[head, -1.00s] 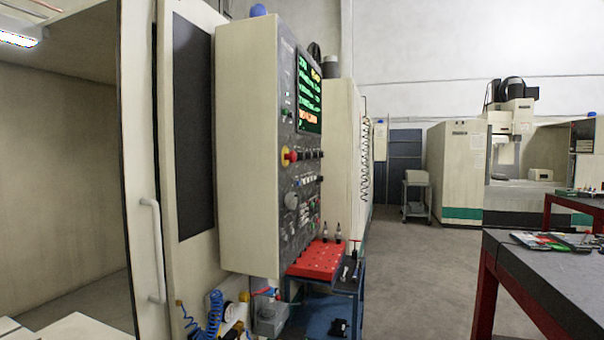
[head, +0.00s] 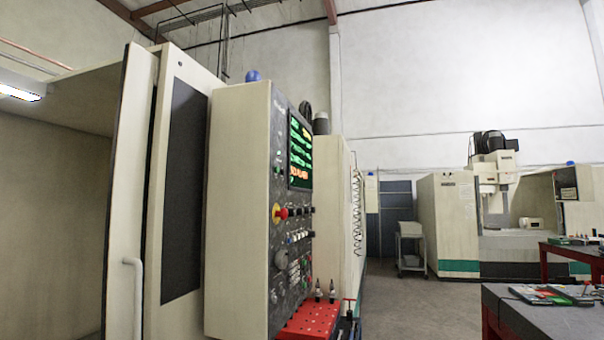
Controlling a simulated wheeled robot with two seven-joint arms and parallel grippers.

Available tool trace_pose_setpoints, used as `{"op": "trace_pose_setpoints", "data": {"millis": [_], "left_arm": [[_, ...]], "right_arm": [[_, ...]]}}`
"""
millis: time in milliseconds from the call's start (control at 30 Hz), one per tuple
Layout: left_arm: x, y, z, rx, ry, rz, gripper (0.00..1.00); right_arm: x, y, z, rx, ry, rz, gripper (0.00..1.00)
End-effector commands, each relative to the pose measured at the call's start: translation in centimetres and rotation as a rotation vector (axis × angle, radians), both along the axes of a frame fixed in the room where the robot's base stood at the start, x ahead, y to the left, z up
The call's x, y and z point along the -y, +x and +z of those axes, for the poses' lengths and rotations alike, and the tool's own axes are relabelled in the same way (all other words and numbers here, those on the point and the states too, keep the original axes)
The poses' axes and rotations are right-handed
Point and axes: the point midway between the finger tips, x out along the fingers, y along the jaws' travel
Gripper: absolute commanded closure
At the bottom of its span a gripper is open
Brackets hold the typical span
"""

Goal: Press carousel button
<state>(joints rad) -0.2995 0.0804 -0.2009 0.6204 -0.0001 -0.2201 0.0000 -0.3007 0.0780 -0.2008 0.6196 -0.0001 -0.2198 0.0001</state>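The machine's control panel (head: 292,212) stands left of centre in the head view and is seen at a steep angle. It carries a lit screen (head: 300,153) with green and orange text, a red emergency knob (head: 280,212), a grey dial (head: 282,258) and several rows of small buttons (head: 297,236). I cannot tell which of them is the carousel button, as the labels are too small to read. Neither of my grippers shows in the head view.
A beige door with a dark window (head: 185,180) and a handle (head: 133,300) is at the left. A red tool rack (head: 308,322) stands below the panel. A dark-topped table (head: 545,312) is at the lower right. Free floor (head: 412,300) lies between them.

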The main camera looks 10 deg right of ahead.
Motion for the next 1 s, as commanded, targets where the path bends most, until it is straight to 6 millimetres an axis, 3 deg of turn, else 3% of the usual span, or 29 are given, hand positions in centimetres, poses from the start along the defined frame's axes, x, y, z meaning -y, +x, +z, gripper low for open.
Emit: {"op": "trace_pose_setpoints", "data": {"millis": [167,300,1000], "left_arm": [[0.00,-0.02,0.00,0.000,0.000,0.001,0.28],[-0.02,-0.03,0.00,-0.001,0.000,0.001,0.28],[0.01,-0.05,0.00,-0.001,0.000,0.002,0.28]], "right_arm": [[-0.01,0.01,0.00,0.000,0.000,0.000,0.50],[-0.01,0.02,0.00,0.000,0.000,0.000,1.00],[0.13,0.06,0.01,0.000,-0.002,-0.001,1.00]]}}
